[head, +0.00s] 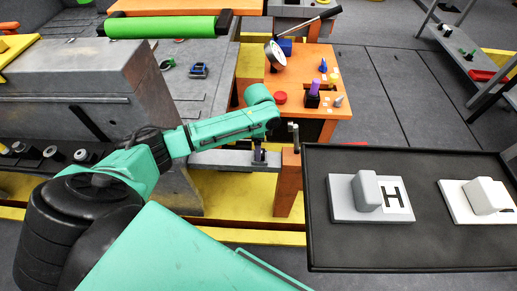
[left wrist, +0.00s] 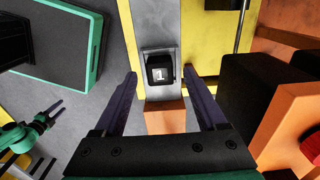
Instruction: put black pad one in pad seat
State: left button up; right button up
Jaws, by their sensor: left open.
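Black pad one, a small black block marked 1 (left wrist: 160,74), sits at the end of a grey bar (left wrist: 162,22), with a grey rim around its top. In the head view a small dark block (head: 260,154) on the grey bar appears to be the same pad. My left gripper (left wrist: 160,82) is open above it, with one dark finger on each side and a gap to both. In the head view my left arm's green wrist (head: 258,94) reaches over that area; its fingers are not clear there. I cannot tell which part is the pad seat.
An orange block (left wrist: 165,115) stands just below the pad in the wrist view. In the head view a dark tray (head: 320,250) holding pale blocks is at right. An orange table (head: 325,60) behind carries small items, including a red disc (head: 280,98).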

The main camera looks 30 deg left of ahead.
pick_arm(q)
notch_tip(320, 180, up, 10)
jog(key=shift+p, duration=0.45)
